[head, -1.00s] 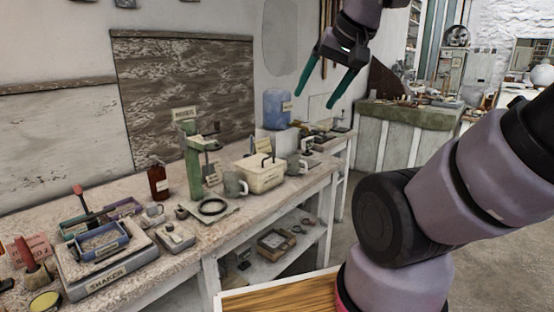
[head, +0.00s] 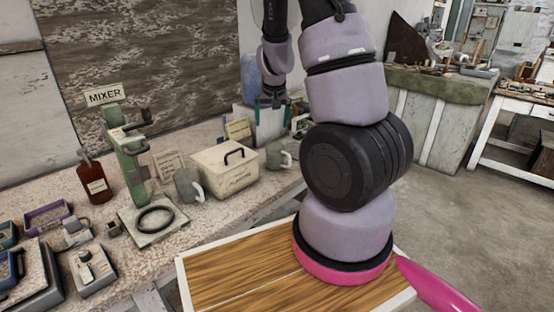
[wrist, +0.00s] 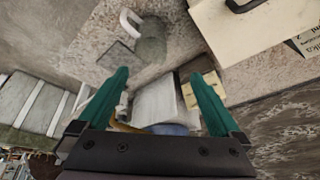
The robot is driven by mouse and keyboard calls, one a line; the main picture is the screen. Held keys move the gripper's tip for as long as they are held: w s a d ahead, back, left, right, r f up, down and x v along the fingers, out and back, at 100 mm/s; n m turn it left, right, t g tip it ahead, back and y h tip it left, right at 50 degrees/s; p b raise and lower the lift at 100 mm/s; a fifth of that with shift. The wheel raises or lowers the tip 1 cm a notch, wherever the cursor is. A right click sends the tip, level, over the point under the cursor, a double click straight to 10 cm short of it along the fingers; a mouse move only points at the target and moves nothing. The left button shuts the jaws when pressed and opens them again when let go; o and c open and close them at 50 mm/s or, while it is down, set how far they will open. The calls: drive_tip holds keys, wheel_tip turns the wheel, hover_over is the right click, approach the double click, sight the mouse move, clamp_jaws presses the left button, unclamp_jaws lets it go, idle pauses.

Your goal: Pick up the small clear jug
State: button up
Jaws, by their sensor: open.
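Two grey, slightly see-through jugs with pale handles stand on the bench. One jug (head: 187,186) is left of the cream lidded box, the other jug (head: 279,157) is right of it. I cannot tell which is the task's small clear jug. The right one also shows in the wrist view (wrist: 151,48), its handle to the left, beyond the fingertips. My gripper (wrist: 162,82) is open and empty, green fingers apart, above the bench near a white block (wrist: 156,101).
The cream box (head: 224,169) stands between the jugs. A blue container (head: 249,93) and small signs stand behind. The green mixer (head: 130,160), brown bottle (head: 94,180) and trays crowd the left. Bare bench lies in front of the box.

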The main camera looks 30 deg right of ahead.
sight(275, 145)
drive_tip(key=shift+h, duration=0.4)
drive_tip(key=shift+s+d+f+x, duration=0.1)
drive_tip(key=shift+s+x, duration=0.1)
drive_tip(key=shift+x, duration=1.95)
drive_tip(key=shift+s+d+f+x, duration=0.1)
drive_tip(key=shift+s+x, duration=0.15)
drive_tip(key=shift+x, duration=1.9)
drive_tip(key=shift+s+d+x, duration=0.1)
drive_tip(key=shift+s+x, duration=0.1)
drive_tip(key=shift+x, duration=1.95)
clamp_jaws()
wheel_tip(275, 145, up, 10)
